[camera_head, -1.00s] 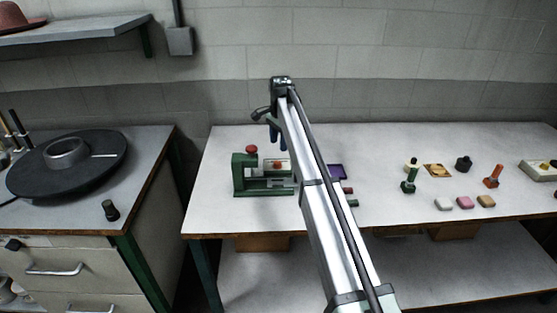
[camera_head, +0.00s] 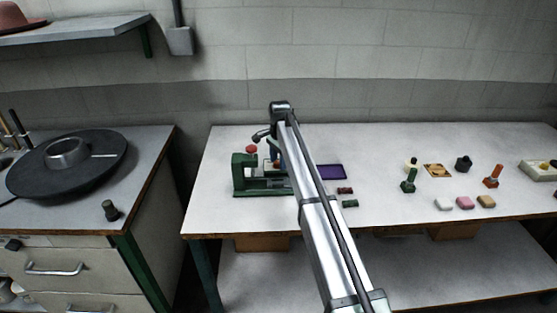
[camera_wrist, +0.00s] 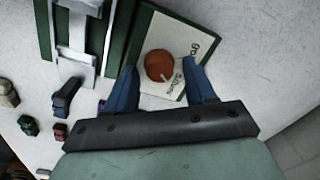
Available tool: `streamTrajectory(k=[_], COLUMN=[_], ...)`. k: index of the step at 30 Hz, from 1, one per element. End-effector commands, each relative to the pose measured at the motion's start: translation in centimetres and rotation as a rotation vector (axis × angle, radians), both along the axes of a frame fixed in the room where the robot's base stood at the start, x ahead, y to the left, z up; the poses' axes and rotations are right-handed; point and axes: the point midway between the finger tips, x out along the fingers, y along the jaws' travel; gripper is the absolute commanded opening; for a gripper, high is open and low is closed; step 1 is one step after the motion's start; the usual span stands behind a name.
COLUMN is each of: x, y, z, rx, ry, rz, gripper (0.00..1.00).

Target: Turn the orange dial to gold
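The orange dial (camera_wrist: 158,65) is round and sits on a pale plate (camera_wrist: 153,38) with a dark green border, on the green press (camera_head: 240,178). Lettering beside the dial seems to read "gold" and, lower down, "silver". A small pale mark on the dial's lower right edge lies close to the "silver" lettering. My gripper (camera_wrist: 159,68) is open, its two blue fingers apart, one on each side of the dial in the wrist view. I cannot tell whether they touch it.
Stamps, coloured blocks and a pale box (camera_head: 540,171) stand farther right. The table between is clear.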

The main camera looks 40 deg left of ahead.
Motion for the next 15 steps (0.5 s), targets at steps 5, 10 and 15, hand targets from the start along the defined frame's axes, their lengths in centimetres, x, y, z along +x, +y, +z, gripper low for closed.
streamTrajectory(k=[5,10,15], x=[0.00,0.00,0.00], y=[0.00,-0.01,-0.01], z=[0.01,0.01,0.02], rx=[0.000,0.000,0.000], ry=[0.000,0.000,0.000], rz=[0.000,0.000,0.000], gripper=[0.38,0.21,0.05])
